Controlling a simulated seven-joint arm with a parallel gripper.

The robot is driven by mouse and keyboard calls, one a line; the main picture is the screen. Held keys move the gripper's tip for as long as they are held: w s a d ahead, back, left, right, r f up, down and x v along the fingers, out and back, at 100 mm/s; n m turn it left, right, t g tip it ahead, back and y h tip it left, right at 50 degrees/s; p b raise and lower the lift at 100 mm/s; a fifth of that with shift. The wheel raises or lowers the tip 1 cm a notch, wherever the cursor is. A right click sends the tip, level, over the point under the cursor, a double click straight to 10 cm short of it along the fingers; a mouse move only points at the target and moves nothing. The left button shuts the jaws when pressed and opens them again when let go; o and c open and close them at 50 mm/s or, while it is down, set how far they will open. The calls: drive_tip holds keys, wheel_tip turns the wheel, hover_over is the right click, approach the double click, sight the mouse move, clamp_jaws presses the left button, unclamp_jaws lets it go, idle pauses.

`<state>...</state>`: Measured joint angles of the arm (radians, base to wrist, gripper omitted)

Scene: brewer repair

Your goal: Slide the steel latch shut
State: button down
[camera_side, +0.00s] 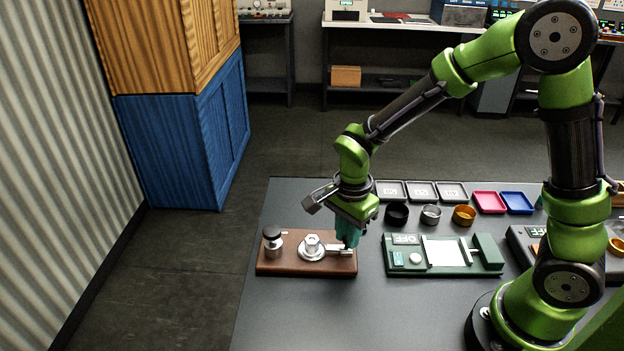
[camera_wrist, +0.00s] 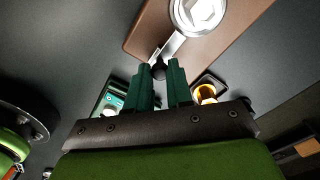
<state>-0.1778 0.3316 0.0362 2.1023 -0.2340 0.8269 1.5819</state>
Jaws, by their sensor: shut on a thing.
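A steel latch bar (camera_wrist: 174,46) reaches out from a round silver fitting (camera_wrist: 200,12) and ends in a dark knob (camera_wrist: 159,69). In the side view the round fitting (camera_side: 312,248) sits on a brown wooden board (camera_side: 290,268), with the bar pointing right toward the board's right end. My gripper (camera_side: 348,244) points down over that end. Its teal fingers (camera_wrist: 160,78) are shut on the dark knob at the bar's end in the wrist view. The fingers partly hide the knob in the side view. Whether the latch is open or closed I cannot tell.
A black-topped silver cylinder (camera_side: 273,243) stands on the board's left part. A green device (camera_side: 440,268) lies to the right of the board. Small cups (camera_side: 430,214) and several trays (camera_side: 420,190) stand behind. The table (camera_side: 330,315) is clear in front.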

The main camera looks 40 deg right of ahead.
sight(338, 247)
drive_tip(key=shift+w+a, duration=0.7)
drive_tip(key=shift+a, duration=0.05)
drive_tip(key=c, duration=1)
unclamp_jaws()
drive_tip(key=shift+d, duration=0.1)
wheel_tip(338, 247, up, 17)
drive_tip(key=shift+s+f, duration=0.1)
